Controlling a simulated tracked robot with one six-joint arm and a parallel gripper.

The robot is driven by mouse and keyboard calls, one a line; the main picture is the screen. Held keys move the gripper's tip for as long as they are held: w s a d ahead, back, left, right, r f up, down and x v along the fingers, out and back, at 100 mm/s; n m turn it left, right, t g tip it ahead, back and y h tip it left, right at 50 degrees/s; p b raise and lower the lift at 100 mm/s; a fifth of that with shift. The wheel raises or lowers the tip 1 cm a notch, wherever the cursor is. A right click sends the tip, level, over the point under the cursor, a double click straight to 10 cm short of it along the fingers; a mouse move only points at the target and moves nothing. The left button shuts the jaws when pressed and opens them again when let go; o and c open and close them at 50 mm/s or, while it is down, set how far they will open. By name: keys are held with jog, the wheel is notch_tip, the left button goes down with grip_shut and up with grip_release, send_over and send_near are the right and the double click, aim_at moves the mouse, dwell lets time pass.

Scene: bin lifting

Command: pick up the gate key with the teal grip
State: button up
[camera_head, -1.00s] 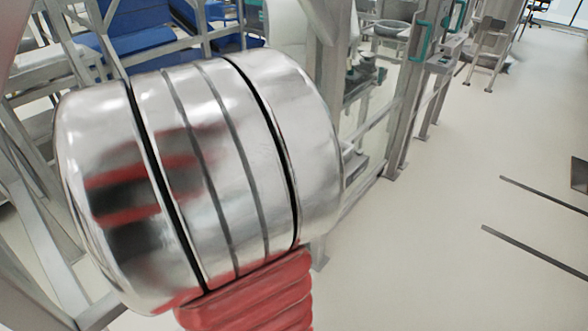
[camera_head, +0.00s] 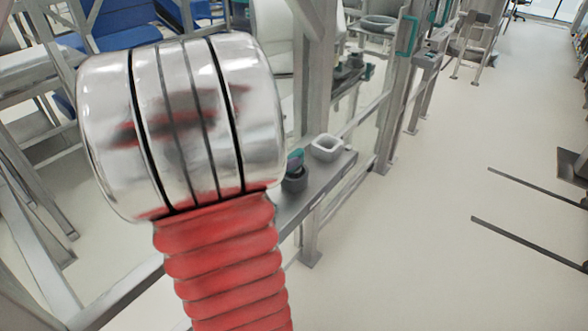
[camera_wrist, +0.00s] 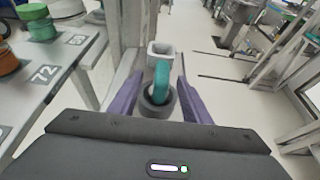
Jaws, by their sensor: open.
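The gate key's teal grip (camera_wrist: 161,76) stands upright in a dark grey round holder (camera_wrist: 157,106) in the middle of the wrist view. In the head view, a small part of the teal grip (camera_head: 295,157) and the holder (camera_head: 294,182) show at the right edge of my arm's chrome joint. My gripper (camera_wrist: 160,84) is open, its purple fingers to the left and right of the teal grip in the wrist view. I cannot tell how far the fingertips are from it. The key's lower part is hidden in the holder. My gripper is not visible in the head view.
A whitish square cup (camera_head: 327,147) stands behind the holder on a narrow grey ledge (camera_head: 316,192). A metal post rises beside the ledge. In the wrist view, a numbered shelf (camera_wrist: 62,62) with green and orange round items is at left. Open floor lies right.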

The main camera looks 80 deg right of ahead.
aim_at(293, 154)
jog(key=shift+x, duration=2.6)
jog(key=shift+s+r, duration=0.15)
jog(key=shift+s, duration=0.05)
jog(key=shift+c, duration=0.5)
grip_shut()
